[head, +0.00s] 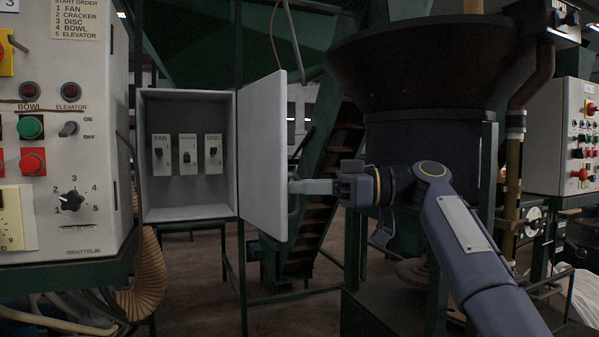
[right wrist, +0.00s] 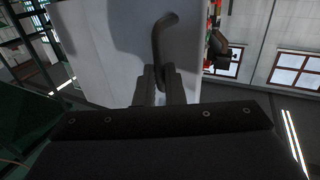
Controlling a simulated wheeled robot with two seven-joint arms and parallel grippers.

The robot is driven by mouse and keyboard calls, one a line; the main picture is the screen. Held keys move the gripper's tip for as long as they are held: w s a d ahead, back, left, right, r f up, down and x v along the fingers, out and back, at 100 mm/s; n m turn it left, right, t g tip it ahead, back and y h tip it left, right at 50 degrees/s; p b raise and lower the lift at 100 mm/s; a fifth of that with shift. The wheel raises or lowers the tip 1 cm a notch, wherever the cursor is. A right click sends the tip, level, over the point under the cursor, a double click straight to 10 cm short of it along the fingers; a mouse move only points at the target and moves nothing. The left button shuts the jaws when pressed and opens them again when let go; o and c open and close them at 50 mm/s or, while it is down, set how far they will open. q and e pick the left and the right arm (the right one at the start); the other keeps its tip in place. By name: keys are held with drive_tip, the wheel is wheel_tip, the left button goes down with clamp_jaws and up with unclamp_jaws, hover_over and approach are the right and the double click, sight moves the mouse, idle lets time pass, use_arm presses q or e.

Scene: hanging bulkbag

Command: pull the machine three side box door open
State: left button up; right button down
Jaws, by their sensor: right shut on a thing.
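The side box (head: 188,158) is a grey metal box with its front open, showing switches labelled FAN and DISC and a middle one I cannot read. Its door (head: 264,160) is swung out on the right side of the box, with the inside uncovered. My right gripper (head: 300,187) is at the door's outer face. In the right wrist view the two fingers (right wrist: 158,85) are shut on the bent door handle (right wrist: 160,40), which stands out from the pale door (right wrist: 100,50). My left gripper is not in view.
A control panel (head: 70,235) with buttons and a dial stands close on the left. A dark hopper (head: 415,75) stands behind my right arm. Green frame posts and stairs (head: 325,175) are behind the door. Another panel (head: 562,135) is at the far right.

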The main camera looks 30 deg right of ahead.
drive_tip(key=shift+w+d+f, duration=0.15)
drive_tip(key=shift+w+d, duration=0.45)
drive_tip(key=shift+d, duration=0.05)
drive_tip(key=shift+f, duration=0.1)
drive_tip(key=c, duration=2)
unclamp_jaws()
drive_tip(key=o, duration=0.5)
drive_tip(key=shift+w+a+f, duration=0.1)
drive_tip(key=shift+w+a, duration=0.2)
drive_tip(key=shift+w, duration=0.2)
drive_tip(key=shift+c, duration=0.2)
drive_tip(key=p+v, duration=0.1)
drive_tip(key=v, duration=0.7)
drive_tip(key=shift+s, duration=0.3)
